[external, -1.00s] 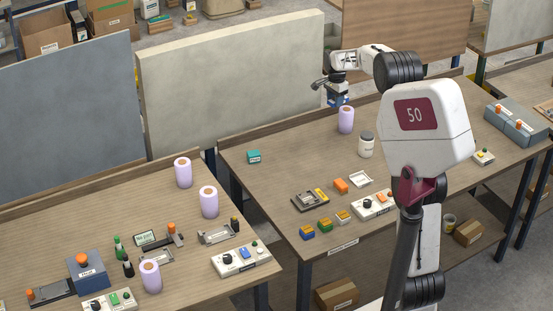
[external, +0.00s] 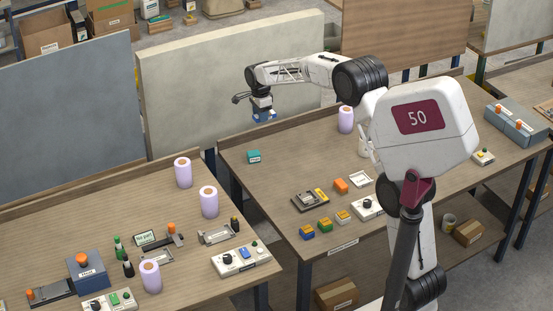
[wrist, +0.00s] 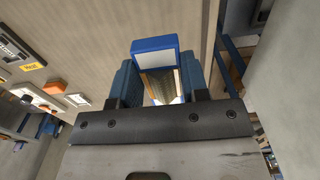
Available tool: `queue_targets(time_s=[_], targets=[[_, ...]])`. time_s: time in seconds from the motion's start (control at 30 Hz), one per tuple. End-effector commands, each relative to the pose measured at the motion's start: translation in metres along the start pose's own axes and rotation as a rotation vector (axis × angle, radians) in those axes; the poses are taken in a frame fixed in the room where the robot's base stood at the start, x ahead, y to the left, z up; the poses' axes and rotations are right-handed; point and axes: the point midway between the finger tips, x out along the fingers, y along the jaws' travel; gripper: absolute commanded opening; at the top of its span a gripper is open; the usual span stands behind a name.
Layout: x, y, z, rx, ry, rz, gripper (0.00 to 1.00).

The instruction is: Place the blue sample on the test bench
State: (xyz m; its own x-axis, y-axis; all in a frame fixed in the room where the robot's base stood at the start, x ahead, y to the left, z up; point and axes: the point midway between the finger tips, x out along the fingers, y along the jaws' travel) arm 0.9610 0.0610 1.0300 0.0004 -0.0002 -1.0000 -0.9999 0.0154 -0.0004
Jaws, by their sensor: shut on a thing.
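My gripper (external: 263,114) is shut on a blue block with a pale face, which I take as the blue sample (wrist: 155,44). In the wrist view it sits between the two dark blue fingers. In the external view the gripper hangs in the air, above and behind the teal box, near the back left of the right table (external: 285,175). The left table (external: 60,232) stands apart across a gap.
A teal box (external: 254,157) lies below my gripper. Purple rolls (external: 208,201) stand on the left table among small devices, and another (external: 345,119) on the right table. Small coloured blocks (external: 324,224) line its front. A pale panel (external: 235,85) rises behind.

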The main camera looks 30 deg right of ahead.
Motion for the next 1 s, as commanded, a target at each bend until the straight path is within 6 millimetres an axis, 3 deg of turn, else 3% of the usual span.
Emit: queue_targets(time_s=[0.1,0.47,1.0], targets=[[0.0,0.003,0.042,0.012,0.0,0.0,0.18],[0.0,0.02,0.158,0.065,0.0,0.0,0.18],[0.0,0.074,0.327,0.146,0.0,0.0,0.18]])
